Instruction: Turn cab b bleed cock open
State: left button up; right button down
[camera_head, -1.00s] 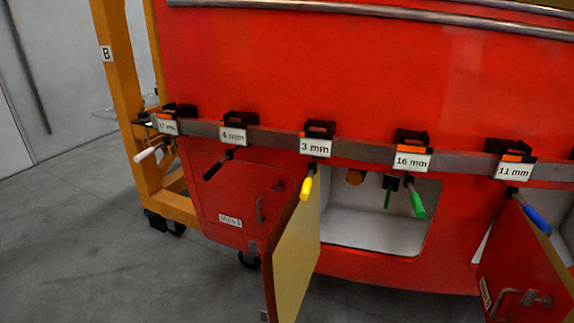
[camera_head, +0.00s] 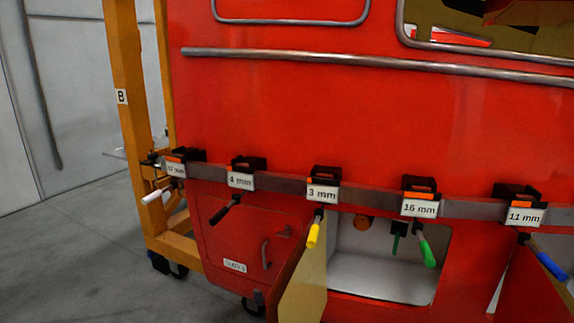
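The red nosecone (camera_head: 290,115) fills most of the view, beside an orange frame post (camera_head: 127,100) labelled B. Behind an open hatch door (camera_head: 304,285) is a white-lined compartment (camera_head: 375,275). I cannot tell for sure that this lever is the bleed cock. Neither of my grippers is in view.
Labelled clamps with coloured handles line a grey rail, including the 3 mm clamp (camera_head: 321,192) and 16 mm clamp (camera_head: 419,207). Another red door (camera_head: 530,285) stands open at right. Grey floor (camera_head: 90,240) is clear at left.

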aim_at(398, 231)
jog(key=z, duration=0.5)
jog(key=i+j+z, duration=0.15)
jog(key=j+z, duration=0.4)
jog(key=j, duration=0.15)
jog(key=i+j+z, duration=0.1)
jog(key=j+z, duration=0.2)
jog(key=j, duration=0.15)
jog(key=k+j, duration=0.1)
jog(key=j, duration=0.3)
jog(key=k+j, duration=0.1)
jog(key=j, duration=0.25)
jog(key=k+j, duration=0.1)
jog(key=j, duration=0.3)
jog(key=z, duration=0.05)
